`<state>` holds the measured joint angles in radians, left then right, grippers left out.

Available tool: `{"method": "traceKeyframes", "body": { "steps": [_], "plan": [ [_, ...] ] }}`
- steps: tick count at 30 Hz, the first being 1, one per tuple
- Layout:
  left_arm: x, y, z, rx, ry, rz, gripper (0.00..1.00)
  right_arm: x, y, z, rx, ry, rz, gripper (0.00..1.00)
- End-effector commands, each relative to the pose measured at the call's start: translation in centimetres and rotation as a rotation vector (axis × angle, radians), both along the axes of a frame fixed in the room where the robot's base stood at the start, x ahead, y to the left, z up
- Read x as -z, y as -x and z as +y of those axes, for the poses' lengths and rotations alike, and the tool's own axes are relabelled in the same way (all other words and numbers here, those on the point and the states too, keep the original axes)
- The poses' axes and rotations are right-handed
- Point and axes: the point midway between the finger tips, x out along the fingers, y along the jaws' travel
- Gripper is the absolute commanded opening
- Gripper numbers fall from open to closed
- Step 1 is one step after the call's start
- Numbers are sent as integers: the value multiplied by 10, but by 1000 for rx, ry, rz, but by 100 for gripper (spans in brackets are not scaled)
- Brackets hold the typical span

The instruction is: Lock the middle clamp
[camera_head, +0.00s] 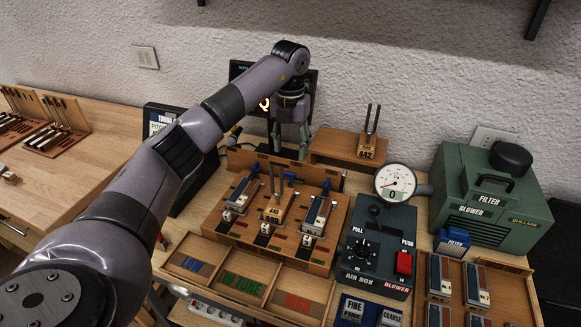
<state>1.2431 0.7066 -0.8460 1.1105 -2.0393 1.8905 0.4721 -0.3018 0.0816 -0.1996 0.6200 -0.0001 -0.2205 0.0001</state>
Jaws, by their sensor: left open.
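A wooden fixture (224,222) stands on the workbench with small blue clamps along its back edge. The middle clamp (290,176) is behind the upright fork labelled 440 (275,208); it is small and partly hidden, so I cannot tell its lever position. A blue clamp (326,186) is to its right and another (255,167) to its left. My left gripper (289,150) points down above the back of the fixture, near the middle clamp. It is open and appears empty; I cannot tell whether it touches anything. My right gripper is out of view.
Grey reed blocks (317,215) sit on the fixture. A tuning fork on a block labelled 442 (367,148) stands behind right. The air box (376,244) and gauge (395,183) are right of the fixture; a green filter blower (490,200) is beyond. Sorting trays (243,285) lie in front.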

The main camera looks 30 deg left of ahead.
Motion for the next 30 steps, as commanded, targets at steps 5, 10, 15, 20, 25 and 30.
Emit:
{"method": "traceKeyframes", "body": {
  "steps": [5, 10, 15, 20, 25, 30],
  "plan": [
    [38, 1, 0, 0, 1, 3, 48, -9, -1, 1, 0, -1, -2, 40],
    [63, 0, 0, 0, 1, 1, 48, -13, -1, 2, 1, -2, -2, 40],
    [77, 0, 0, 0, 1, -1, 48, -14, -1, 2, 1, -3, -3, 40],
    [79, 0, 0, 0, 1, -2, 48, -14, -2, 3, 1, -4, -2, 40],
    [79, 0, 0, 0, 1, -1, 47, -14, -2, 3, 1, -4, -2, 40],
    [79, 0, 0, 0, 1, -1, 36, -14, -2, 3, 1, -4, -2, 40]
  ]
}}
